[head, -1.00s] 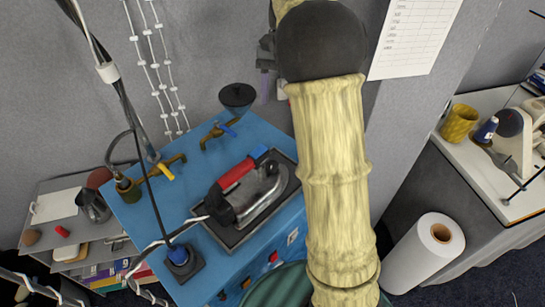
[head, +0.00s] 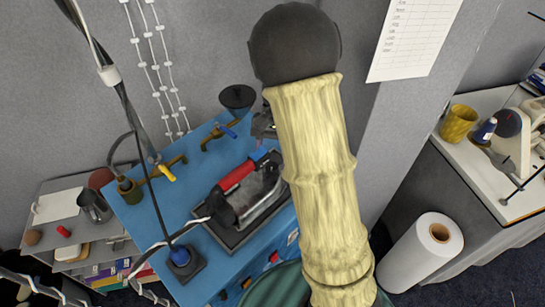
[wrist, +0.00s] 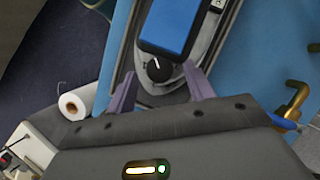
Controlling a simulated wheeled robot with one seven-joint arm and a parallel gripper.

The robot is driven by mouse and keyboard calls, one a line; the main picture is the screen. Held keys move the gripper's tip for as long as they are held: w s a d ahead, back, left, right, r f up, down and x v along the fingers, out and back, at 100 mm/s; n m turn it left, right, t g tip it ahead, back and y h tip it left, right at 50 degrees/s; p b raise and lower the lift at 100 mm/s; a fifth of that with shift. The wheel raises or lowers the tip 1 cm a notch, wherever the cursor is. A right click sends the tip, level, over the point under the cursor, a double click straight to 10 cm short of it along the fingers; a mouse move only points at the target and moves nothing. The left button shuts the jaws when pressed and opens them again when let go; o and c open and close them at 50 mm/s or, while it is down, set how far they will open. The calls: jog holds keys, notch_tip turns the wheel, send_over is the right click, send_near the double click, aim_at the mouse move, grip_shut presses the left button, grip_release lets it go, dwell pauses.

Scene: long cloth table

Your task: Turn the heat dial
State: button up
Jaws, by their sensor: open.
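The iron (head: 254,194), with a red and blue handle, lies on a dark tray on the blue cabinet. Its heat dial (wrist: 158,69) is a black round knob with a white mark, seen in the wrist view below the blue end of the handle. My gripper (wrist: 161,83) is open, with one purple finger on each side of the dial in that view. Nothing is between the fingertips except the dial beyond them; I cannot tell whether they touch it. In the head view my arm hides most of the gripper and the dial.
The blue cabinet (head: 140,222) carries brass taps with a yellow handle (head: 167,172) and a black funnel (head: 237,97). A cable runs to the iron from the left. A white paper roll (head: 424,250) stands at the right. A grey wall is behind.

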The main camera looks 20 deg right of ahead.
jog(key=shift+s+a+f, duration=0.1)
jog(key=shift+s+f, duration=0.1)
jog(key=shift+f, duration=0.3)
jog(key=shift+c, duration=0.4)
jog(key=c, duration=0.9)
